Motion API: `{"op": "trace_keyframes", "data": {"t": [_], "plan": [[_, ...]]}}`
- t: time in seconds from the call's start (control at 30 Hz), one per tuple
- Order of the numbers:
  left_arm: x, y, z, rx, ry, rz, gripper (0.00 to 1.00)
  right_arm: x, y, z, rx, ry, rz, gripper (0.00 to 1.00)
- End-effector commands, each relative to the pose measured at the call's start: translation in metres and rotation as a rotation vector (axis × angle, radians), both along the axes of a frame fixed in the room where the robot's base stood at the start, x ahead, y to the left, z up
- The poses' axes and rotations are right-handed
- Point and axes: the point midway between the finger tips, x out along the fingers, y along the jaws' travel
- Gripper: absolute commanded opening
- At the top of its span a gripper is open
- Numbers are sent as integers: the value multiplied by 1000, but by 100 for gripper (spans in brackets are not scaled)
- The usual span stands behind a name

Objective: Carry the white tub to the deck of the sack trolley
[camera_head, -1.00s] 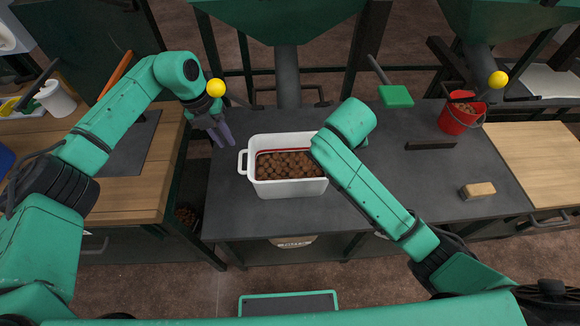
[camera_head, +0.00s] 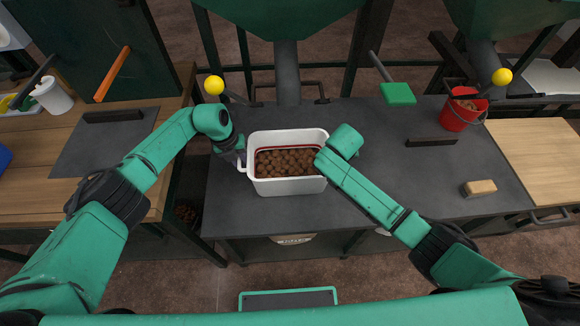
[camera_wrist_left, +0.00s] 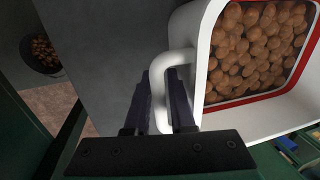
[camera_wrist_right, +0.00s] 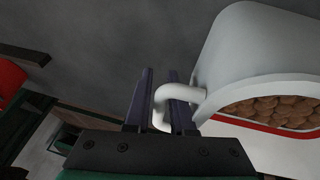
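The white tub (camera_head: 288,186), full of round brown pieces, stands upright on the dark bench (camera_head: 370,180). My left gripper (camera_head: 240,158) is at the handle on its left end. In the left wrist view, the fingers (camera_wrist_left: 160,95) stand apart on either side of the white handle bar (camera_wrist_left: 178,57). My right gripper is hidden behind its own arm in the head view. In the right wrist view, its fingers (camera_wrist_right: 160,95) also stand apart around the other handle (camera_wrist_right: 182,92). No firm grip shows on either handle. I cannot identify the sack trolley for sure.
A green-edged dark panel (camera_head: 288,299) lies low at the front. A red bucket (camera_head: 462,112), a tan block (camera_head: 479,188), a dark bar (camera_head: 431,142) and a green paddle (camera_head: 397,94) are right of the tub. Wooden worktops (camera_head: 540,160) flank the bench.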

Motion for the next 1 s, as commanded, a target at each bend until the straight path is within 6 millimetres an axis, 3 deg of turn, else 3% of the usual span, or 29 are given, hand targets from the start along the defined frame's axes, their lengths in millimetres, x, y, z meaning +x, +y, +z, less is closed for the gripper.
{"op": "trace_keyframes", "data": {"t": [0.2,0.27,1.0], "plan": [[0,0,0,0,0,0,22,0,0,0,1,-1,1,22],[0,0,0,0,0,0,0,0,0,0,1,0,0,0],[0,1,0,0,-1,1,0,0,0,0,0,1,0,0]]}}
